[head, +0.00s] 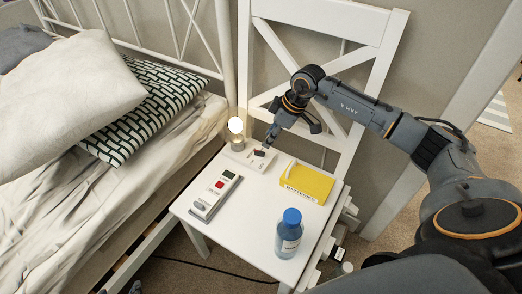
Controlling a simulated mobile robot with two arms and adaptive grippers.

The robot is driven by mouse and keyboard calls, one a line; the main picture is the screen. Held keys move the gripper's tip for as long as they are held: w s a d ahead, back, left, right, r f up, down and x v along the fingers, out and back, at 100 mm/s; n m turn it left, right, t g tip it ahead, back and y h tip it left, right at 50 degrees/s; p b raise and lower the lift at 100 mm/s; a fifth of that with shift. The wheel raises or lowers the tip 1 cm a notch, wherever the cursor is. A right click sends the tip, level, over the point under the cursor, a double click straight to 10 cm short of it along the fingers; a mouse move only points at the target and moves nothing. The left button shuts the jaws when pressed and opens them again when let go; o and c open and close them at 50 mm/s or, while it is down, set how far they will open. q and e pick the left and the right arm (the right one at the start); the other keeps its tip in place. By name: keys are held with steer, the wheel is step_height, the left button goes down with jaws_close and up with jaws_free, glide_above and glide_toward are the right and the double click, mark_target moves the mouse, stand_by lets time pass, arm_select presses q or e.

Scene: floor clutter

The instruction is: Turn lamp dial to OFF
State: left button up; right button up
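A small lamp (237,128) with a glowing bulb stands at the back left of the white nightstand (255,235). A flat white plate (241,159) lies at its foot, with a small dark red and black part (259,153) on it that looks like the dial. Its setting is too small to read. My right gripper (267,146) points down just above this part; I cannot tell whether it touches it. The fingers are too small to show whether they are open or shut. My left gripper is not in view.
A white device with a red button (215,195), a yellow box or book (307,182) and a blue-capped bottle (289,236) stand on the nightstand. A white chair back (330,18) rises behind. A bed with pillows (70,75) is at left. The nightstand's middle is clear.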

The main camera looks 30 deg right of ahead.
mark_target(259, 151)
steer(key=b+x, duration=0.2)
steer(key=x, duration=0.5)
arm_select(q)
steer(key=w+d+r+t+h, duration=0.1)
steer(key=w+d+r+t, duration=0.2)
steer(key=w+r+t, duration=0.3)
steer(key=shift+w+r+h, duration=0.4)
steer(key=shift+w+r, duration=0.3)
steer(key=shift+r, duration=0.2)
arm_select(e)
steer(key=shift+w+a+f, duration=0.1)
steer(key=shift+a+f, duration=0.05)
steer(key=shift+f, duration=0.15)
jaws_close()
